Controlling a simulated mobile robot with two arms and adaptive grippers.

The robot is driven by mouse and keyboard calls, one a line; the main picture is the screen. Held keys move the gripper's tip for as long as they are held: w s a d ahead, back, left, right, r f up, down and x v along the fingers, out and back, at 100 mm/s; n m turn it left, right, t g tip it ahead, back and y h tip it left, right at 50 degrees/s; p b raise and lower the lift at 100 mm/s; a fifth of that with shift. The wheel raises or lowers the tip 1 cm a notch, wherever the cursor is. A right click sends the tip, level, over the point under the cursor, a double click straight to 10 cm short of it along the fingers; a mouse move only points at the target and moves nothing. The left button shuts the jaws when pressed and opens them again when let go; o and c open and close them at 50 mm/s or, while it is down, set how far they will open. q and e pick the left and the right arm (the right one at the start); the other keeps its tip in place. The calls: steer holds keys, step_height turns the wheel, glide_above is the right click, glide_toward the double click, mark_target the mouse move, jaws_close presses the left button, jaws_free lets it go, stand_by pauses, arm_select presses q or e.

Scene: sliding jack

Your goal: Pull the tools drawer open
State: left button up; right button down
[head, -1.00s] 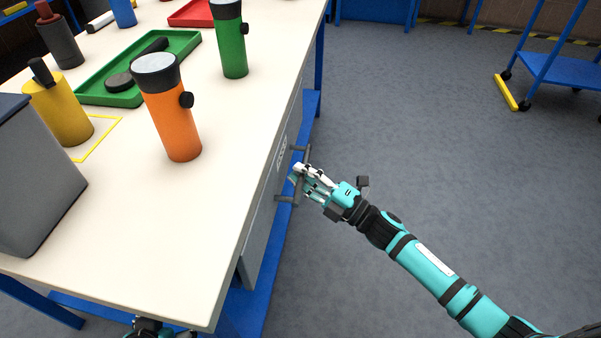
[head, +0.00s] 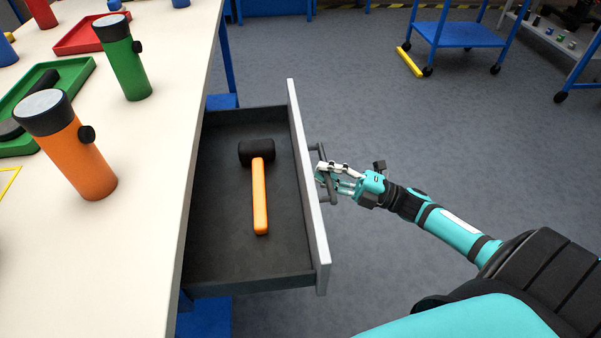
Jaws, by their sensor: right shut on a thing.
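The tools drawer (head: 215,250) is pulled well out from under the right side of the white workbench. Its grey front panel (head: 306,190) stands clear of the bench. A mallet (head: 259,195) with a black head and orange handle lies on the drawer floor. My right gripper (head: 324,174) is shut on the dark bar handle (head: 331,190) on the outer face of the panel; its fingers partly cover the handle. My left gripper is not in the head view.
On the white bench top (head: 150,205) stand an orange flashlight (head: 82,160) and a green flashlight (head: 127,68). Green (head: 75,78) and red trays (head: 75,40) lie behind them.

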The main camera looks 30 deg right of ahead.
steer(key=shift+s+d, duration=0.25)
steer(key=shift+d, duration=0.4)
steer(key=shift+s+d, duration=0.2)
steer(key=shift+d, duration=0.4)
steer(key=c, duration=1.3)
jaws_free()
steer(key=v, duration=1.2)
